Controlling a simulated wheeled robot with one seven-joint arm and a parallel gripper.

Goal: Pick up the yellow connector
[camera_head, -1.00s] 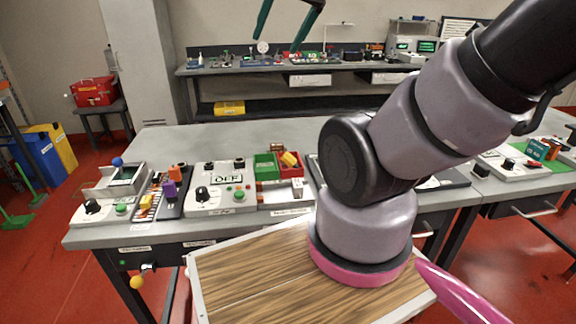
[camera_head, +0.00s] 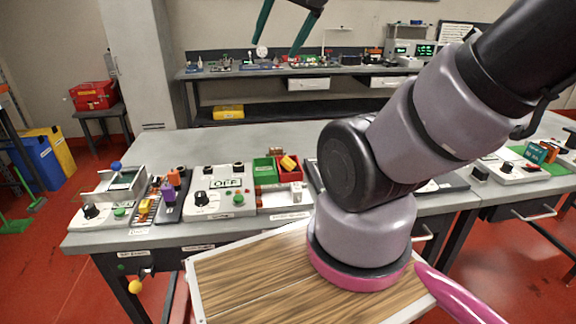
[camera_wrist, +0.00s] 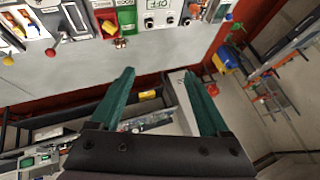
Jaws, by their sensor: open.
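A small yellow connector (camera_head: 145,206) lies on a dark tray (camera_head: 163,219) at the left of the near bench. A purple connector (camera_head: 168,193) and an orange connector (camera_head: 173,178) stand close beside it. A yellow-orange piece (camera_head: 288,163) sits in the red bin farther right. My gripper (camera_head: 284,32) has teal fingers, spread apart and empty, high above and beyond the bench, far from the yellow connector. In the wrist view my gripper (camera_wrist: 160,74) is also open with nothing between its fingers. I cannot make out the yellow connector in that view.
A control box (camera_head: 222,203) with an OFF display stands right of the tray. A device with a blue ball knob (camera_head: 116,166) stands left of it. The green bin (camera_head: 265,171) and red bin (camera_head: 291,176) are farther right. The bench top (camera_head: 200,146) behind them is clear.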

